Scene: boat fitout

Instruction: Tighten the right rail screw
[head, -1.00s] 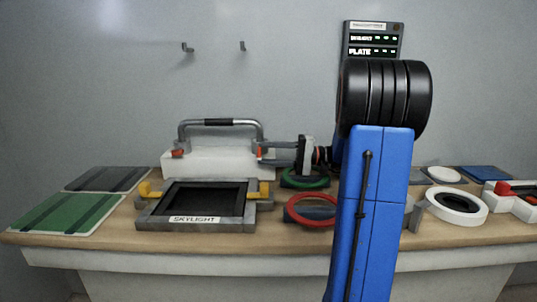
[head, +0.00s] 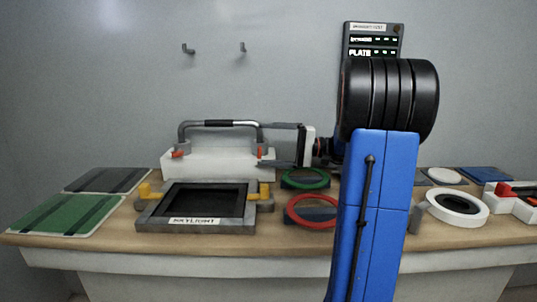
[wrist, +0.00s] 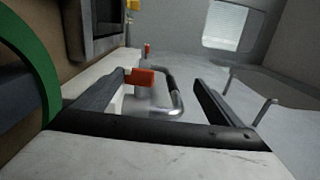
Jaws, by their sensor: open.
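The grab rail (head: 219,124) is a grey bar with a dark middle, standing on a white block (head: 215,164). A red screw lever sits at each foot. The right rail screw (head: 260,153) is at the right foot, and the left one (head: 177,154) at the left foot. My gripper (head: 267,144) is open, level and pointing left at the right foot. In the wrist view my gripper (wrist: 158,82) has its fingers apart, with the red right screw (wrist: 142,78) between them, nearer the left finger. I see no clear contact.
The skylight frame (head: 150,222) with yellow clips lies in front of the rail block. A green ring (head: 305,185) and a red ring (head: 290,212) lie below my gripper. A lit panel (head: 373,28) hangs on the wall. Free space lies above the rail.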

